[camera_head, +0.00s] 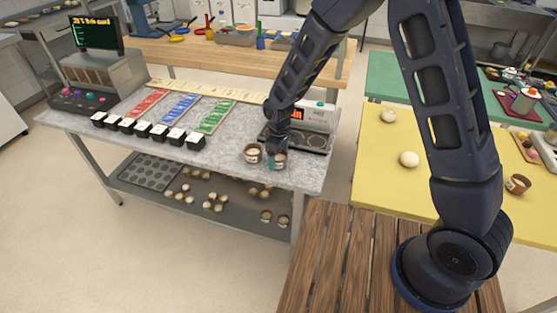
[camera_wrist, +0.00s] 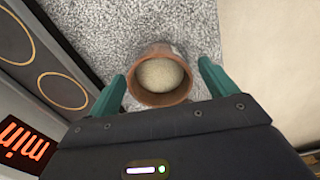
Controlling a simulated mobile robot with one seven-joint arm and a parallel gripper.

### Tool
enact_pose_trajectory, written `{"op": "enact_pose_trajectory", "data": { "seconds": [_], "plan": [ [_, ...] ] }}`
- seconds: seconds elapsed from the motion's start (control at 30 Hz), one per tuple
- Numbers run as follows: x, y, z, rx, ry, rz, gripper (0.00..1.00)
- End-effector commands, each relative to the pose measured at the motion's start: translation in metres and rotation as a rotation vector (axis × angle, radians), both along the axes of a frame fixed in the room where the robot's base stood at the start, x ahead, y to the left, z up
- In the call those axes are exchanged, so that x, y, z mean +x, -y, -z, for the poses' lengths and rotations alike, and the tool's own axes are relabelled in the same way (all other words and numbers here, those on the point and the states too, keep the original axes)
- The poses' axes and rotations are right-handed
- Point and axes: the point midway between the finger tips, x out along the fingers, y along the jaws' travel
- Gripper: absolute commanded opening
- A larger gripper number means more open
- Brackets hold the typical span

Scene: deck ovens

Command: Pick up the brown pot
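A small round brown pot (camera_wrist: 158,99) with a pale ball of dough in it stands on the grey speckled worktop, near its front edge. It also shows in the head view (camera_head: 281,165), partly hidden by my gripper. My gripper (camera_wrist: 163,74) points down at the pot, with one teal finger on its left and one on its right. The fingers are open, and a narrow gap seems to show on each side. A second similar brown pot (camera_head: 251,157) stands just left of it in the head view.
A scale-like device with a lit red display (camera_head: 298,115) stands close behind my gripper. Black boxes with white tops (camera_head: 158,132) line the left front of the worktop. A yellow table (camera_head: 385,175) with dough balls is to the right. Another brown pot (camera_head: 517,185) stands there.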

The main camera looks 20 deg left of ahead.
Motion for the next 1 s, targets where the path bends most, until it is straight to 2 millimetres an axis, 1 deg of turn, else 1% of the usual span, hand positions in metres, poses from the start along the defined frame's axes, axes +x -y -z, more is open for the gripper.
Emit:
{"op": "enact_pose_trajectory", "data": {
  "seconds": [0.03, 0.23, 0.5, 0.57, 0.67, 0.77, 0.87, 1.0],
  "plan": [
    [0.0, 0.0, 0.0, 0.0, 0.0, 0.0, 0.74],
    [0.0, 0.0, 0.0, 0.0, 0.0, 0.0, 0.35],
    [0.0, 0.0, -0.002, 0.001, 0.0, 0.0, 0.35],
    [0.0, -0.001, -0.005, 0.002, 0.001, 0.0, 0.35],
    [0.0, -0.001, -0.015, 0.003, 0.001, 0.0, 0.35],
    [0.001, -0.001, -0.031, 0.004, 0.003, 0.0, 0.35],
    [0.001, -0.001, -0.054, 0.005, 0.003, 0.001, 0.35],
    [0.001, 0.0, -0.091, 0.005, 0.003, 0.001, 0.35]
  ]
}}
